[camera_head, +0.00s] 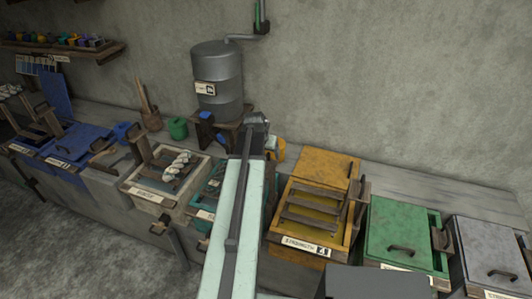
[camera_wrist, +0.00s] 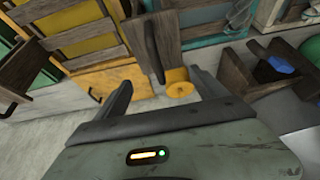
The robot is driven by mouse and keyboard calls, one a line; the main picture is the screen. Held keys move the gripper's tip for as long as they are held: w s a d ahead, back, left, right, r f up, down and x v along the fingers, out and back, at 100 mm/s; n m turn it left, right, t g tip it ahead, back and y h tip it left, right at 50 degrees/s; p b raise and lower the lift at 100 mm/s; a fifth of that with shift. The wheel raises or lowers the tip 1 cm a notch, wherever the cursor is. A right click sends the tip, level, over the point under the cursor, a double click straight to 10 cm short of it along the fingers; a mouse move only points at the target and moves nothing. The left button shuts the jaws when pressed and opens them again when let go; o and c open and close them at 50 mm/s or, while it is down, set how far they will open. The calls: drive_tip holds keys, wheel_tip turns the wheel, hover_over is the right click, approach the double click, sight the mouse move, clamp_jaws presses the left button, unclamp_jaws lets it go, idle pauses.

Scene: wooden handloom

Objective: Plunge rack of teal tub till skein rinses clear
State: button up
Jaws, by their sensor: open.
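The teal tub (camera_head: 207,190) stands in the row between the white tub and the yellow tub. My arm hides much of it in the head view. In the wrist view its teal rim (camera_wrist: 212,40) is at the upper right. A pale skein (camera_wrist: 240,14) appears at the top edge there, partly cut off. A wooden piece with a dark handle (camera_wrist: 152,45) stands between the teal and yellow tubs in the wrist view. My gripper (camera_wrist: 161,92) is open and empty, with this handle beyond the fingertips. It is near the wall side of the bench in the head view (camera_head: 257,122).
The yellow tub (camera_head: 343,240) has a slatted rack. The white tub (camera_head: 137,193) holds pale skeins (camera_head: 177,165). A yellow-orange round object (camera_wrist: 180,84) is close to my right finger. A grey tank (camera_head: 218,75) on a stand and a green can (camera_head: 178,128) are behind.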

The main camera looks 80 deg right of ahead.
drive_tip(key=shift+f+b, duration=1.4)
drive_tip(key=shift+f, duration=0.55)
clamp_jaws()
wheel_tip(320, 180, down, 18)
drive_tip(key=b, duration=1.8)
drive_tip(key=shift+f, duration=0.2)
drive_tip(key=shift+r, duration=0.1)
